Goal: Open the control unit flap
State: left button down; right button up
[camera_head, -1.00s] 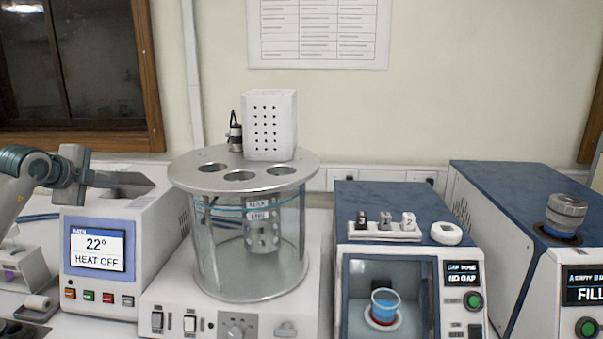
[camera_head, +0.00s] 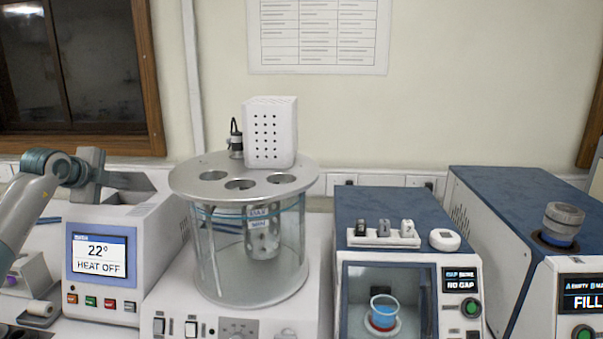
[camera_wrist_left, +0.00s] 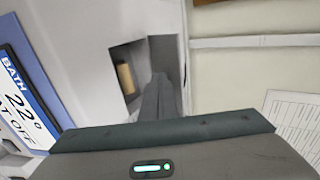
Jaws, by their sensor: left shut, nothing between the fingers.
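The control unit (camera_head: 98,290) is the white box at the left of the head view, with a blue-framed screen reading 22° HEAT OFF. My left gripper (camera_head: 145,182) is shut and empty, with its fingers just over the unit's top. In the left wrist view, the shut fingers (camera_wrist_left: 160,92) reach to the edge of an opening (camera_wrist_left: 127,55) in the unit. A tan cylinder (camera_wrist_left: 125,78) shows inside the opening. The flap cannot be told apart clearly from the grey faces beside the fingers, and I cannot tell whether they touch. My right gripper is out of view.
A glass bath (camera_head: 255,275) with a round metal lid stands close to the unit's right. Two blue-topped machines (camera_head: 345,225) (camera_head: 500,200) stand farther right. The wall is behind. There is free air above the unit.

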aim_at(125, 176)
pick_arm(q)
jog(key=shift+w+d, duration=0.1)
jog(key=shift+w, duration=0.6)
jog(key=shift+w+p, duration=0.15)
jog(key=shift+p, duration=0.2)
jog(key=shift+w+d+r+p, duration=0.15)
jog(key=shift+w+p, duration=0.4)
jog(key=shift+w, duration=0.45)
jog(key=shift+r+p, duration=2.45)
jog(key=shift+r, duration=2)
